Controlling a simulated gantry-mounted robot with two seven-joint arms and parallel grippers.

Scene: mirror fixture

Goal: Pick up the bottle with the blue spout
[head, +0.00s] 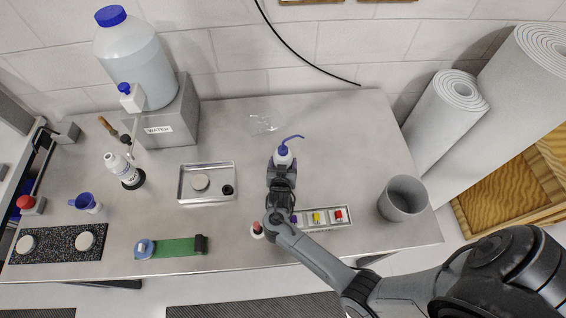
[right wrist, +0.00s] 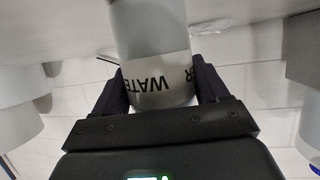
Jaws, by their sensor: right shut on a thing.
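The bottle with the blue spout (head: 283,155) is near the middle of the table in the head view, its bent spout pointing right. My right gripper (head: 281,168) reaches it from the front and covers its lower part. In the right wrist view the white bottle with a WATER label (right wrist: 158,72) stands between the two black fingers of my right gripper (right wrist: 163,90), which are shut on it. I cannot tell whether its base touches the table. My left gripper is in neither view.
A metal tray (head: 207,198) with a pale disc lies left of the bottle. A crumpled clear piece (head: 263,124) lies behind. A narrow tray of coloured items (head: 345,224) is under my right arm. A grey bin (head: 403,198) stands right. A white bottle (head: 122,168) stands left.

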